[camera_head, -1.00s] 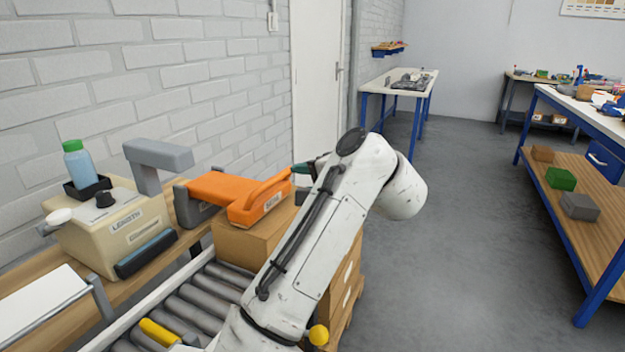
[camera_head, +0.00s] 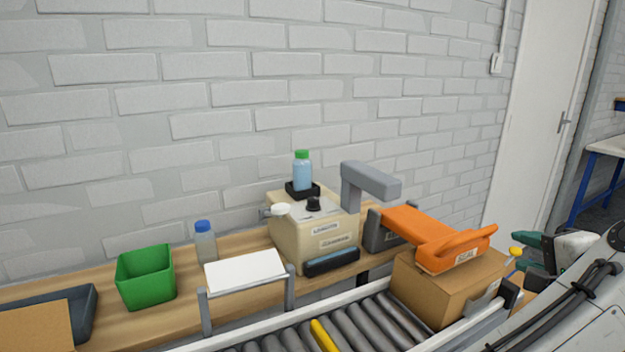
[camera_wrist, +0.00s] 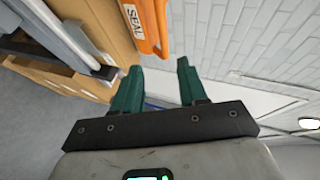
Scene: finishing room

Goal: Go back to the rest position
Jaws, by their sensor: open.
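My gripper (camera_wrist: 160,88) shows in the wrist view with its two green fingers apart and nothing between them. In the head view my gripper (camera_head: 524,246) is at the right edge, just right of the orange tape sealer and the cardboard box. My white arm runs out of the picture at the lower right. The orange sealer (camera_head: 428,238) rests on top of the cardboard box (camera_head: 437,292). In the wrist view the orange sealer (camera_wrist: 152,22) is beyond the fingers, near the top.
A roller conveyor (camera_head: 370,325) runs along the bench. On the bench stand a beige machine (camera_head: 290,240) with a green-capped bottle (camera_head: 302,172), a blue-capped bottle (camera_head: 206,243), a green bin (camera_head: 146,277) and a dark tray (camera_head: 86,318). A brick wall (camera_head: 200,100) stands behind.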

